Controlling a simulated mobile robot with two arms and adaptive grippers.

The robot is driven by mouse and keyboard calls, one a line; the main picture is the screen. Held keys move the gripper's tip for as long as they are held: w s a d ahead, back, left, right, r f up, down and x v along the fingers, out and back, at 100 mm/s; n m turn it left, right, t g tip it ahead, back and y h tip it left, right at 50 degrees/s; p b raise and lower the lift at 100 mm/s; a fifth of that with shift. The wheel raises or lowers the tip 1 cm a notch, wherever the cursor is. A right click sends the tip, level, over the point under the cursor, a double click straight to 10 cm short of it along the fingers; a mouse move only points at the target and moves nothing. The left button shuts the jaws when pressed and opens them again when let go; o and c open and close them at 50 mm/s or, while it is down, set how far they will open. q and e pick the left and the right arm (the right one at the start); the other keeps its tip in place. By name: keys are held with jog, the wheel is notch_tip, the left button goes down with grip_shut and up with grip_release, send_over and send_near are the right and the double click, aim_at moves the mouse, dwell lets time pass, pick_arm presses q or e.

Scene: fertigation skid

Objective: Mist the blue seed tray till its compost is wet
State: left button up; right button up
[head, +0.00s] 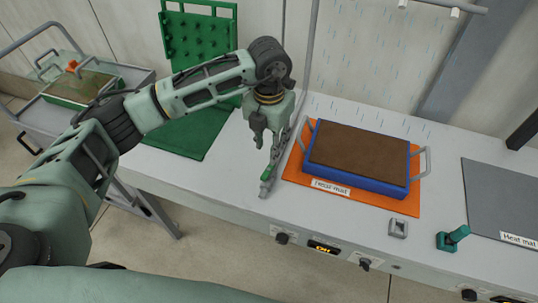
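The blue seed tray (355,177) is filled level with brown compost (358,154) and has grey handles at its ends. It sits on an orange mat (403,206) with a small label. The compost looks evenly mid-brown. Pale blue mist streaks (365,60) show behind and above the tray, below a grey spray bar (450,8). My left gripper (266,140) points down left of the tray, its fingers apart and nothing seen between them. It is close beside a grey bar with a green part (267,174); contact is unclear. My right gripper is out of view.
A green mat (185,140) and green pegged panel (200,40) are at left. A grey heat mat (500,195) is at right. A green lever (453,238) and grey switch (398,228) stand near the front edge.

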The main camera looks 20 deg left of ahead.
pick_arm(q)
jog(key=shift+r, duration=1.35)
